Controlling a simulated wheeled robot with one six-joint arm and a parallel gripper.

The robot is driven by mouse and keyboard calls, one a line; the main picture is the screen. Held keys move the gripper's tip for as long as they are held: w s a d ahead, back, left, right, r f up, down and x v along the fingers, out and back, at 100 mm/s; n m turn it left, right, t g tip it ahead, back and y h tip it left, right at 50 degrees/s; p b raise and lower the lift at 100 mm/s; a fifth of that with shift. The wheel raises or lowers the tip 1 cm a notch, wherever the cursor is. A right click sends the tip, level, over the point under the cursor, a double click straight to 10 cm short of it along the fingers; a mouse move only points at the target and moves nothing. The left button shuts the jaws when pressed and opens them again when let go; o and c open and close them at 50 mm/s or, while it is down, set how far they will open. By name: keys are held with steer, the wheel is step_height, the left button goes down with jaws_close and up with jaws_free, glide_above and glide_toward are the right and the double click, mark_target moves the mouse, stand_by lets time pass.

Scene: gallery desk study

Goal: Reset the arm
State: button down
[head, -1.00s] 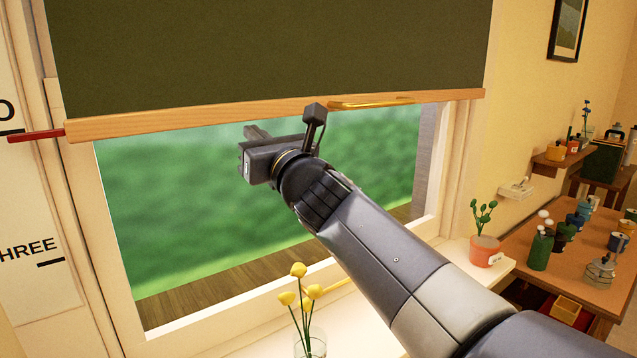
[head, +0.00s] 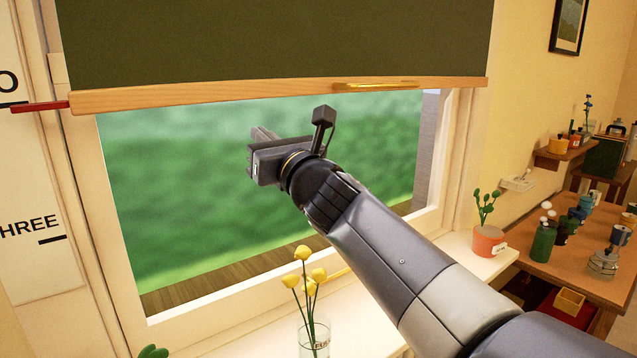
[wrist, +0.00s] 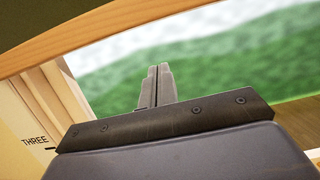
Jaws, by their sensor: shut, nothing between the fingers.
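My gripper (head: 262,136) is in front of the window, a little below the wooden bottom bar of the blind. In the wrist view my gripper (wrist: 156,70) has its two fingers together, with nothing between them. My arm reaches up to it from the lower right. The dark green blind (head: 270,40) hangs over the upper window. Its wooden bar (head: 220,92) carries a brass handle (head: 375,86), which is apart from the gripper. The bar also crosses the top left of the wrist view (wrist: 100,32).
A vase of yellow flowers (head: 313,340) stands on the sill below my arm. A potted cactus (head: 488,240) is on the sill at right, beside a desk (head: 570,255) with jars. A red peg (head: 40,106) sticks out at left. Free space lies before the glass.

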steer(key=b+v, duration=0.1)
steer(key=v, duration=0.8)
steer(key=w+a+r+p, duration=0.5)
steer(key=w+r, duration=0.1)
steer(key=w, duration=0.1)
step_height(320, 180, down, 11)
steer(key=b, duration=0.8)
steer(key=b+v, duration=0.1)
steer(key=v, duration=0.6)
steer(key=shift+s+f, duration=0.2)
steer(key=shift+f, duration=0.15)
steer(key=shift+d, duration=0.1)
